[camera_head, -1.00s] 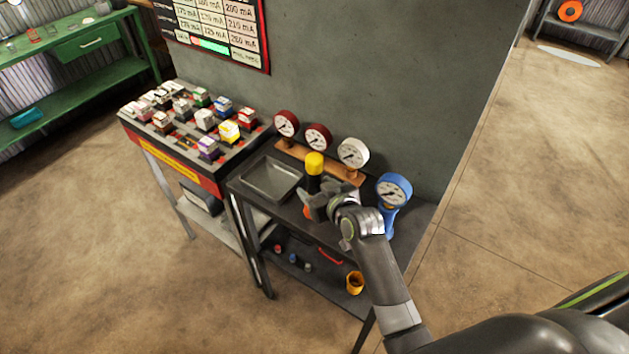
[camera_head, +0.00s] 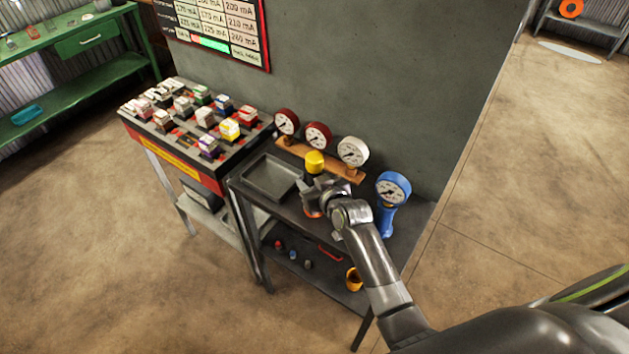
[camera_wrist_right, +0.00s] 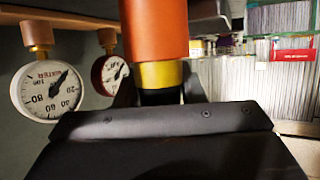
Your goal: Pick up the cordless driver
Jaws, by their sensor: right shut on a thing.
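The cordless driver (camera_head: 315,162) stands roughly upright at the dark bench; its yellow end shows above my right gripper and a bit of orange shows below. My right gripper (camera_head: 318,188) is shut on it around the middle. In the right wrist view, which looks upside down, the driver's orange part (camera_wrist_right: 155,28), a yellow band and a black part show between the dark fingers (camera_wrist_right: 158,92). The fingers hide part of the driver, and I cannot tell whether it touches the bench top. My left gripper is not in view.
Two red gauges and a white gauge (camera_head: 353,151) stand on a wooden strip just behind. A blue gauge (camera_head: 393,188) stands close on the right. A grey tray (camera_head: 270,177) lies to the left. A yellow cup (camera_head: 354,279) sits on the shelf below.

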